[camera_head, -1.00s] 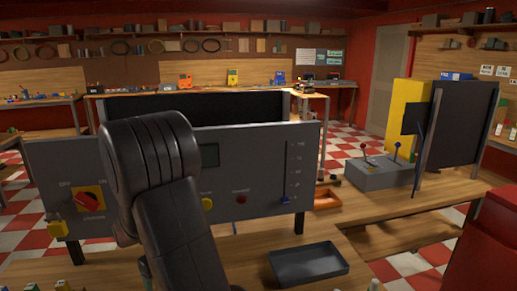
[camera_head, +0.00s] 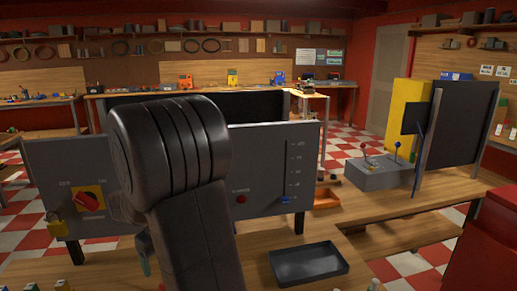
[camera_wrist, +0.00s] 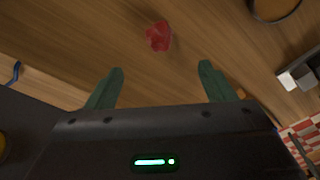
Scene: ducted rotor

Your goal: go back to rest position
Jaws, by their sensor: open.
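My gripper (camera_wrist: 161,85) shows in the wrist view with its two green fingers wide apart and nothing between them. It is above a wooden surface (camera_wrist: 100,40). A small red lump (camera_wrist: 158,36) lies on that surface beyond the fingertips, apart from them. In the head view my dark arm (camera_head: 180,170) rises in front of the grey control panel (camera_head: 262,160) and hides its middle. A bit of green, likely a finger, shows beside the arm low down.
The panel carries a red rotary switch (camera_head: 89,198), a yellow padlock (camera_head: 56,225) and a slider (camera_head: 285,199). A dark tray (camera_head: 309,264) lies on the bench. A grey lever box (camera_head: 380,173) and a red cabinet (camera_head: 485,245) stand at the right.

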